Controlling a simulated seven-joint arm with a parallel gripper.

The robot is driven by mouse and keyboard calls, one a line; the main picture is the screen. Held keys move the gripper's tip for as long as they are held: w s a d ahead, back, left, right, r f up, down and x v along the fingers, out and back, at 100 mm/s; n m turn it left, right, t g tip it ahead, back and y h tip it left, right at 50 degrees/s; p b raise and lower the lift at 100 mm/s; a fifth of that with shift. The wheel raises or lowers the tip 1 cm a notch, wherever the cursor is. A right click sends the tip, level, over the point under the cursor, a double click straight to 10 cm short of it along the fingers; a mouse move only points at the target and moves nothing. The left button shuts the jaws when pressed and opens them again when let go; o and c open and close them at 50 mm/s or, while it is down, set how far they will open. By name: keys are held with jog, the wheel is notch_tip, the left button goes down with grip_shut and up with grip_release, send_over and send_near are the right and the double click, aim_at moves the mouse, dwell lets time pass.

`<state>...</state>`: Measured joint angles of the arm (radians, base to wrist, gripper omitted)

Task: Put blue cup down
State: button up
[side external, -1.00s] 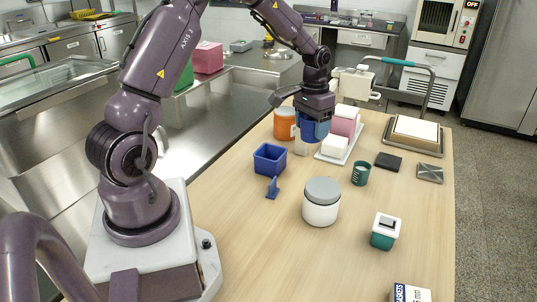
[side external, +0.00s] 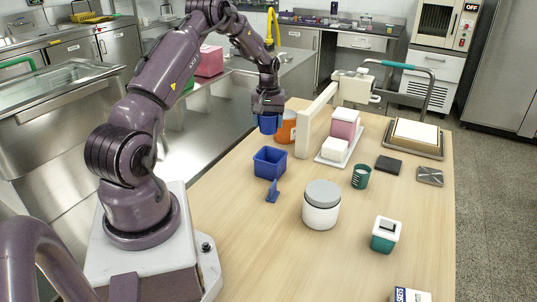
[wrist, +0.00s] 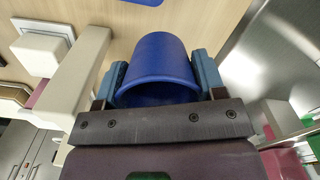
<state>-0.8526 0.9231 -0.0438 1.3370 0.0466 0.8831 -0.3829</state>
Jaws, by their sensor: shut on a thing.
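The blue cup (side external: 270,124) is between the fingers of my gripper (side external: 268,108), which is shut on it. In the side external view the cup hangs below my gripper near the left edge of the table, left of an orange container (side external: 288,133). I cannot tell whether its bottom touches anything. In the wrist view the blue cup (wrist: 158,58) sits between both fingers of my gripper (wrist: 160,78), its open rim facing the camera. The inside of the cup is partly hidden by the gripper body.
A white upright beam (side external: 303,133) stands just right of the orange container. A blue bin (side external: 269,165) is in front of the cup. A tray (side external: 325,159) with white and pink blocks, a grey-lidded jar (side external: 321,208) and a green cup (side external: 361,176) are farther right.

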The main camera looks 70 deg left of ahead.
notch_tip(320, 180, down, 9)
jog(key=shift+f, duration=0.1)
dwell(0.3)
jog(key=shift+f, duration=0.15)
jog(key=o, duration=1)
jog(key=shift+c, duration=0.2)
